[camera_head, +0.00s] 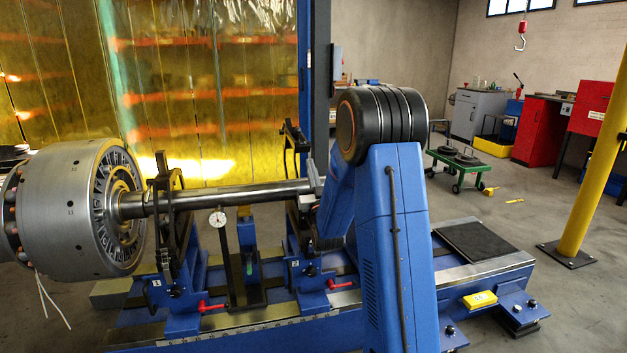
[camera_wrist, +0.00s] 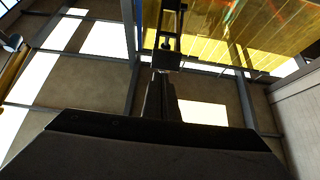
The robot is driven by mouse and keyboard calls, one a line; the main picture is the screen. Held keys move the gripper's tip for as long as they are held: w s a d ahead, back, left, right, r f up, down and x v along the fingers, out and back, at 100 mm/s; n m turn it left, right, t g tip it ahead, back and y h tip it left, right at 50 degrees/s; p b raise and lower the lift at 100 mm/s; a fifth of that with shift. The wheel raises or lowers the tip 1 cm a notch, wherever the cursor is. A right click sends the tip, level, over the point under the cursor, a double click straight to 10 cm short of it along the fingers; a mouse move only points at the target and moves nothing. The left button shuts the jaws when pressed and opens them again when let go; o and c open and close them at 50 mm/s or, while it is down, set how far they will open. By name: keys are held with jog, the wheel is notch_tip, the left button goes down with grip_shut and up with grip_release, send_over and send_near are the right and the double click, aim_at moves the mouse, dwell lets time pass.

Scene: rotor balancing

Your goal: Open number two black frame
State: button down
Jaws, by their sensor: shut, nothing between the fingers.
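The number two black frame (camera_head: 293,140) belongs to the blue stand marked 2 (camera_head: 310,270). Its black upper part stands upright, rising above and behind the steel shaft (camera_head: 230,194). In the wrist view a black frame part with two posts and a crossbar (camera_wrist: 170,42) is beyond my fingertips. My gripper (camera_wrist: 161,80) is shut and empty, its fingers pointing toward that crossbar; I cannot tell whether they touch. In the head view my arm hides most of the gripper and part of stand 2. The number one black frame (camera_head: 165,183) is around the shaft, near the rotor.
The grey rotor (camera_head: 75,205) is at the left end of the shaft. A dial gauge (camera_head: 217,218) stands between the stands, and red handles (camera_head: 210,306) stick out in front. A yellow post (camera_head: 597,150) is at right. Open floor lies behind the machine at right.

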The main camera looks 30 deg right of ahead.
aim_at(306, 146)
jog(key=shift+x, duration=2.8)
jog(key=shift+w+r, duration=0.25)
jog(key=shift+r, duration=0.1)
jog(key=w+d+r+g, duration=0.1)
jog(key=w+r, duration=0.1)
jog(key=w, duration=0.2)
jog(key=w+d+r+g, duration=0.1)
jog(key=w+r, duration=0.2)
jog(key=w, duration=0.1)
jog(key=w+d+r+g+y, duration=0.1)
jog(key=w+r+g, duration=0.1)
jog(key=w, duration=0.1)
jog(key=shift+w+d+r, duration=0.25)
jog(key=shift+w+r, duration=0.15)
jog(key=shift+x, duration=1)
jog(key=shift+r, duration=0.1)
jog(key=shift+s, duration=0.15)
